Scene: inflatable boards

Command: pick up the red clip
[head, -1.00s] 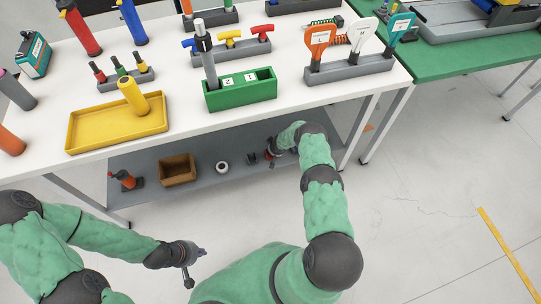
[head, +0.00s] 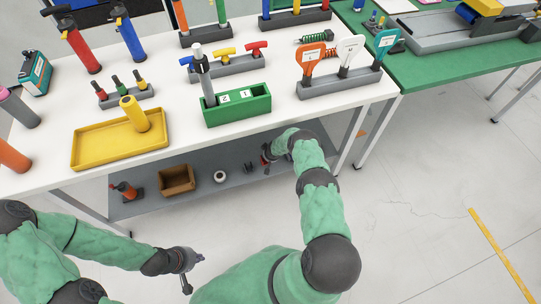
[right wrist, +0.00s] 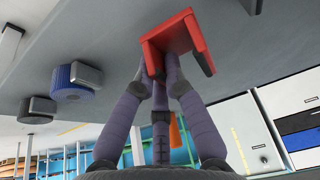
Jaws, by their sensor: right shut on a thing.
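The red clip (right wrist: 178,42) is a bracket-shaped red piece, seen large in the right wrist view. My right gripper (right wrist: 160,80) is shut on it, with its purple-grey fingers against the clip's near part. In the head view a bit of red (head: 265,152) shows at my right gripper (head: 269,157), low at the grey shelf under the white table; my arm partly hides this spot. My left gripper (head: 193,270) hangs empty in front of the shelf, its fingers spread apart.
The grey shelf (head: 215,192) holds a brown box (head: 177,179), a white roll (head: 220,176), a small dark piece (head: 248,168) and an orange-and-black tool (head: 125,190). The white table (head: 180,100) above carries a yellow tray (head: 90,151) and a green box (head: 240,113).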

